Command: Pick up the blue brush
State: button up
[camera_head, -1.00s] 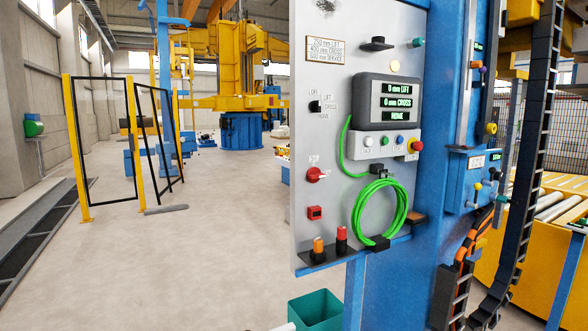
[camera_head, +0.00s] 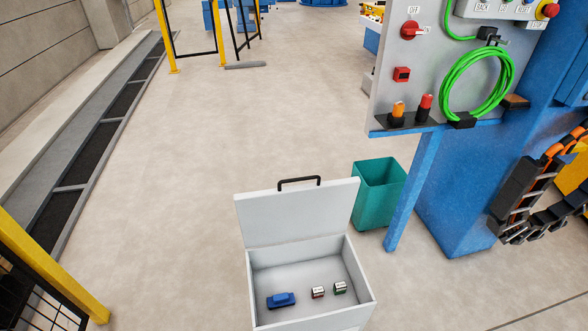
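The blue brush (camera_head: 281,300) lies on the floor of an open white box (camera_head: 297,220), near its front left inside. It is a low blue block with a raised blue top; finer detail is too small to tell. My gripper is not in view.
The raised lid has a dark handle (camera_head: 299,181). A teal bin (camera_head: 378,190) stands behind right, by a blue post (camera_head: 412,190). Floor left of the box is clear.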

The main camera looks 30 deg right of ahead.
aim_at(285, 299)
jog(key=i+j+z, duration=0.25)
jog(key=i+j, duration=0.15)
jog(key=i+j+z, duration=0.25)
jog(key=i+j, duration=0.3)
